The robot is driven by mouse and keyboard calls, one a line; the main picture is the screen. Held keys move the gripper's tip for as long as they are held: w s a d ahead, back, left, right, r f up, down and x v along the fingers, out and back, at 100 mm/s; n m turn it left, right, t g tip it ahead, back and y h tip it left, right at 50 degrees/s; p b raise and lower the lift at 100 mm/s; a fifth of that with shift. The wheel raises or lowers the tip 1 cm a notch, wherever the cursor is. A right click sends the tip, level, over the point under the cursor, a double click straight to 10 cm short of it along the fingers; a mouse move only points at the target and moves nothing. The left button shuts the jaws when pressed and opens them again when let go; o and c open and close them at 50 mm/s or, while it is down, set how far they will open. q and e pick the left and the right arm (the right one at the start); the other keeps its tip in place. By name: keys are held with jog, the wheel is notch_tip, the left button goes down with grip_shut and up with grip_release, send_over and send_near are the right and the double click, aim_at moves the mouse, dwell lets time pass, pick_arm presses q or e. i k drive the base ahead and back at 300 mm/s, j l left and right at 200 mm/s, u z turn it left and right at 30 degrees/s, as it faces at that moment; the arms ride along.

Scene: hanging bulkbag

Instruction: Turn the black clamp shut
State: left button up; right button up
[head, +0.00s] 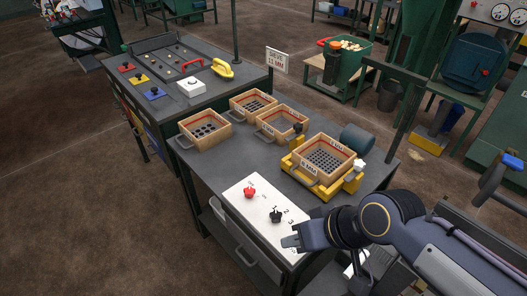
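A small black clamp-like part (298,128) stands at the back edge of the yellow sieve shaker (349,184); its exact position, open or shut, is too small to tell. A wooden sieve box (312,181) sits in the shaker. A black knob (276,215) is on the white panel (247,201) at the front of the bench, beside printed numbers. My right gripper (289,236) comes in from the right, low over the panel, just right of and in front of the black knob. Whether it touches the knob, and whether its fingers are apart, is unclear. My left gripper is out of view.
A red knob (250,192) is left of the black one on the panel. Several wooden sieve boxes (205,143) stand behind on the grey bench (233,163). A sign (277,60) stands at the back.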

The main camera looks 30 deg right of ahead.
aim_at(298, 127)
jog(key=i+j+z, duration=0.1)
jog(key=z, duration=0.95)
jog(key=i+j+z, duration=0.25)
jog(key=j+z, duration=0.3)
jog(key=i+j+z, duration=0.25)
jog(key=j, duration=0.7)
jog(key=i+j+z, duration=0.1)
jog(key=j, duration=0.4)
